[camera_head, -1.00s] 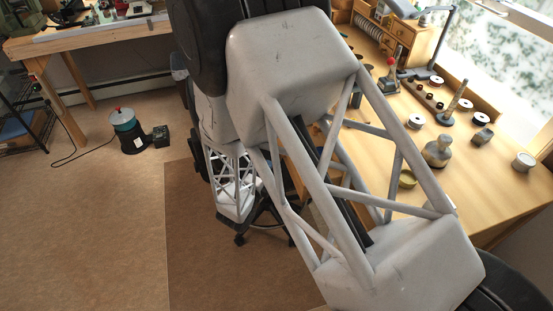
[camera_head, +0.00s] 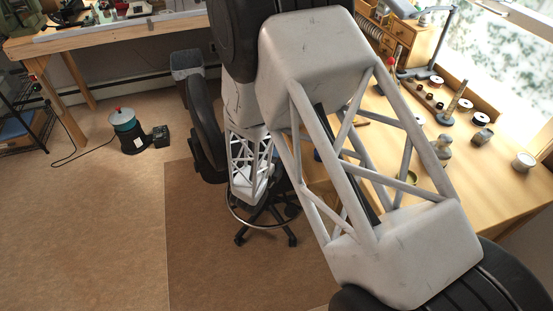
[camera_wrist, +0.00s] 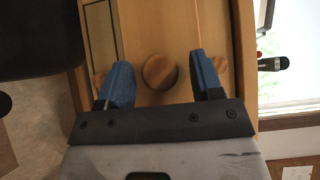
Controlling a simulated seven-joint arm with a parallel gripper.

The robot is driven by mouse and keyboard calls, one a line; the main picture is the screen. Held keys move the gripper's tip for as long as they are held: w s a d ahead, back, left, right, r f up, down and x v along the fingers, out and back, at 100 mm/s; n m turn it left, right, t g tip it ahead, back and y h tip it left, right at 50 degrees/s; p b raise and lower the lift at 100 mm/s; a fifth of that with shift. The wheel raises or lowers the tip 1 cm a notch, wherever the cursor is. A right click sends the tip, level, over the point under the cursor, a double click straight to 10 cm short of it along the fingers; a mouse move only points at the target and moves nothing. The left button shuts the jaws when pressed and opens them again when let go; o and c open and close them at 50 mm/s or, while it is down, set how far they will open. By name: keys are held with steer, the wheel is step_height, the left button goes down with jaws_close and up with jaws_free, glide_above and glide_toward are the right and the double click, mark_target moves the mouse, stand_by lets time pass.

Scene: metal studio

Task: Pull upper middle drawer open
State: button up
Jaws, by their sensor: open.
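In the wrist view, my gripper (camera_wrist: 160,64) is open, with one blue finger on each side of a round wooden knob (camera_wrist: 160,72). The knob sits on a light wooden drawer front (camera_wrist: 150,25). I cannot tell whether the fingertips reach past the knob; neither finger visibly touches it. In the head view, a small wooden drawer cabinet (camera_head: 402,32) stands at the back of the workbench, partly hidden by my arm. My gripper is outside that view.
The wooden workbench (camera_head: 490,180) carries a lamp (camera_head: 440,45), small round tins and a stamp-like tool (camera_head: 443,148). A dark stool (camera_head: 205,130) stands behind my arm. A screwdriver-like handle (camera_wrist: 273,64) is right of the cabinet in the wrist view. Open floor lies left.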

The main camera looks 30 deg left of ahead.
jaws_close()
steer(key=s+a, duration=0.9)
stand_by(0.5)
jaws_free()
stand_by(0.4)
steer(key=s, duration=0.7)
steer(key=shift+s, duration=0.35)
stand_by(0.5)
